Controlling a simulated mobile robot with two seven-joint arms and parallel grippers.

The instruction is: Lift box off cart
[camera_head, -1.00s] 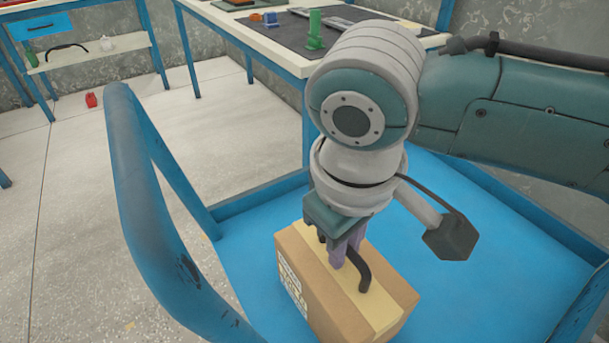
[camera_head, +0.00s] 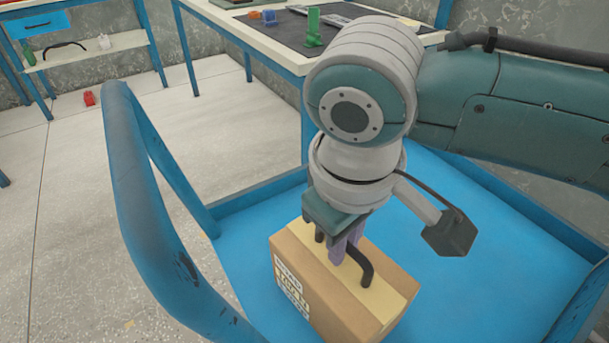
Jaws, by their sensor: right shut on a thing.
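The cardboard box (camera_head: 338,292) is in the lower middle of the head view, with a black handle (camera_head: 366,265) on its top and a printed label on its left side. It is over the blue bed of the cart (camera_head: 470,265); I cannot tell whether its underside touches the bed. My right gripper (camera_head: 345,248) points down at the top of the box and is shut on the handle. The wrist partly hides the far end of the handle. My left gripper is not in view.
The cart's blue rail (camera_head: 150,220) rises at the left, close to the box. A workbench (camera_head: 270,45) with a green part (camera_head: 314,28) stands behind. A shelf (camera_head: 95,50) is at the back left. The floor (camera_head: 90,200) left of the cart is mostly clear.

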